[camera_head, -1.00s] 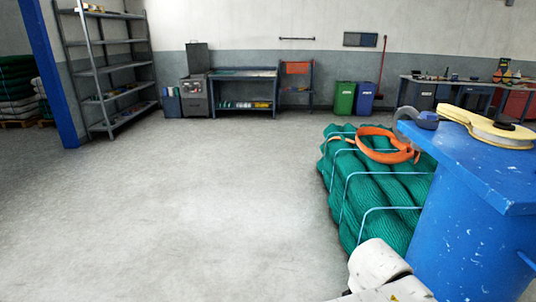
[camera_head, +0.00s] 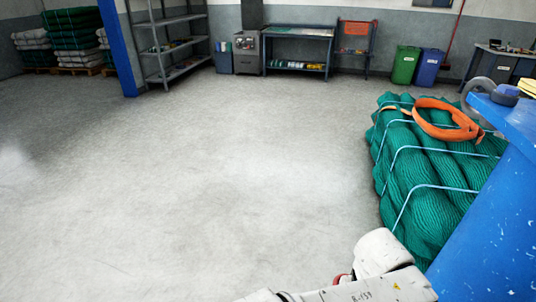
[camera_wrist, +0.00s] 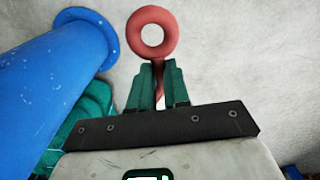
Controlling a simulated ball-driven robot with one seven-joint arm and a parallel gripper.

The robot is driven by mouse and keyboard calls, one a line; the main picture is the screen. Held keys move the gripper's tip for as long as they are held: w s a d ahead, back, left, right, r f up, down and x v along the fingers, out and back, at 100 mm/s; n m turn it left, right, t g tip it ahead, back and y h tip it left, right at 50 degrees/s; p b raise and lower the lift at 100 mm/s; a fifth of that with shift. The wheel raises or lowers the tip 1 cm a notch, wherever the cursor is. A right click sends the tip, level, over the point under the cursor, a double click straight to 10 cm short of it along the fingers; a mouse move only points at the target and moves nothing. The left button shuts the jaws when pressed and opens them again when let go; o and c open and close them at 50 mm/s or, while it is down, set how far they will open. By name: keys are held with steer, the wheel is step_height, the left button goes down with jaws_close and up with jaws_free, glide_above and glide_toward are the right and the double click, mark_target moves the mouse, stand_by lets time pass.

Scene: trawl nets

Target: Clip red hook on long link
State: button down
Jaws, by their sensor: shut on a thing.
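In the wrist view, my gripper (camera_wrist: 158,84) is shut on the red hook (camera_wrist: 134,26). The hook's round eye sticks out past the fingertips, and its lower part is hidden between the green fingers. In the head view, my white arm (camera_head: 380,268) shows at the bottom, a small red part peeks out beside it, and my gripper is out of sight. I cannot make out a long link in either view.
A green net bundle (camera_head: 430,200) with an orange strap (camera_head: 432,130) lies at the right. A blue bollard-like stand (camera_head: 490,240) is beside it and shows in the wrist view (camera_wrist: 50,75). Shelves (camera_head: 165,45) and a workbench (camera_head: 297,50) line the back wall. Open floor lies left.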

step_height(320, 180, down, 8)
steer(key=s, duration=0.1)
steer(key=shift+s, duration=0.4)
steer(key=shift+r, duration=0.1)
